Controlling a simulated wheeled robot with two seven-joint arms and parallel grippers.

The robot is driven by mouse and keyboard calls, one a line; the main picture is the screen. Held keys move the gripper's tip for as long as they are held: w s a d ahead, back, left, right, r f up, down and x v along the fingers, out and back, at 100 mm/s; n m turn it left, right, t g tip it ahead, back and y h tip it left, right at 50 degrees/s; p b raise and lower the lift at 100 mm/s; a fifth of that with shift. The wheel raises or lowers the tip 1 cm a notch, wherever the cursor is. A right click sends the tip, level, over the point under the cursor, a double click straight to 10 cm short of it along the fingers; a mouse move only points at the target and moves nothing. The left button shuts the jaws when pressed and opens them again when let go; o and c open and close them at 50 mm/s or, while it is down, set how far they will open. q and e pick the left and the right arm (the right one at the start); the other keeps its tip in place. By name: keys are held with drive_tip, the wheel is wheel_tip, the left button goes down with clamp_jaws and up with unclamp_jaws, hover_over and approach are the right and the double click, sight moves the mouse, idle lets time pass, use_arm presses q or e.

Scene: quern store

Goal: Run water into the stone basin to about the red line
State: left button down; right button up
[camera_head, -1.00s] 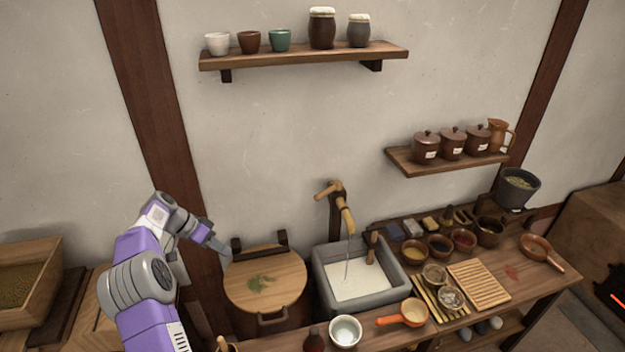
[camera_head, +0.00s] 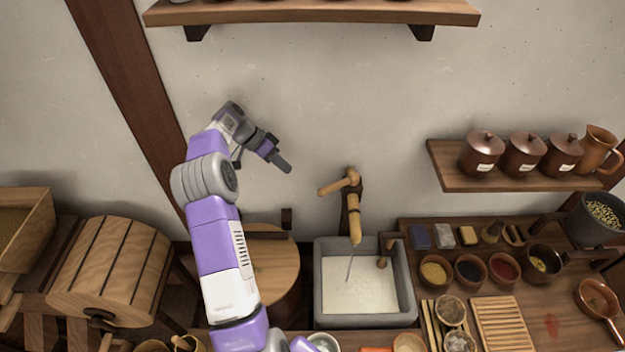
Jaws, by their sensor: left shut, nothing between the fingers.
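The grey stone basin (camera_head: 319,290) stands below the wall, with a pale, whitish surface inside. No red line can be made out from here. A wooden tap (camera_head: 354,215) with a side handle (camera_head: 335,187) is above the basin's back. A thin stream of water (camera_head: 349,268) falls from its spout into the basin. My left gripper (camera_head: 285,165) is shut and empty, in the air to the upper left of the tap handle and apart from it. My right gripper is out of view.
A round wooden lid (camera_head: 275,262) lies left of the basin, partly hidden by my arm. Small bowls (camera_head: 469,268) and a slatted board (camera_head: 503,325) crowd the counter at right. A shelf (camera_head: 520,180) with lidded jars hangs at right; another shelf (camera_head: 310,14) is above.

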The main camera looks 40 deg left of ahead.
use_arm(q)
drive_tip(key=w+d+f+p, duration=0.1)
drive_tip(key=w+d+f, duration=0.1)
drive_tip(key=d+f, duration=0.3)
drive_tip(key=d, duration=0.3)
drive_tip(key=shift+w+p, duration=0.15)
drive_tip(key=shift+p, duration=0.15)
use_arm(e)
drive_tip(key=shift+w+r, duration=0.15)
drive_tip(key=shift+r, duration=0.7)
use_arm(q)
drive_tip(key=shift+d, duration=0.1)
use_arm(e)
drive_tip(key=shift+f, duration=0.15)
